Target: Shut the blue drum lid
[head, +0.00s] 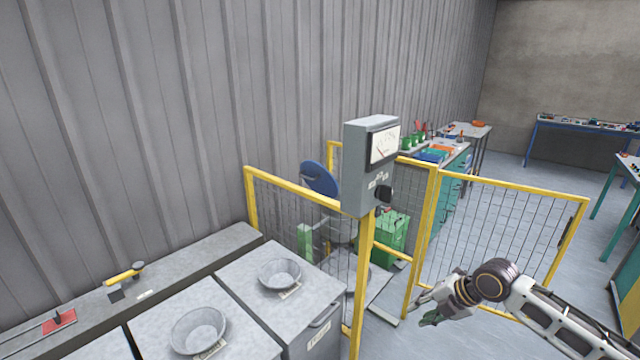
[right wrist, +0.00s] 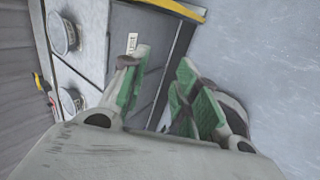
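The blue drum lid (head: 318,178) stands tilted up and open behind the yellow mesh fence in the head view. The drum under it is mostly hidden by the fence and the grey gauge box. My right gripper (head: 432,308) is at the lower right of the head view, in front of the fence and well apart from the lid. In the right wrist view its green-padded fingers (right wrist: 160,95) are spread with nothing between them. The lid does not show clearly in the right wrist view. My left gripper is not in view.
A grey gauge box (head: 365,165) on a yellow post stands before the drum. The yellow fence (head: 290,188) encloses it, with a mesh panel (head: 500,225) on the right. Grey cabinets with metal bowls (head: 280,274) stand at the lower left.

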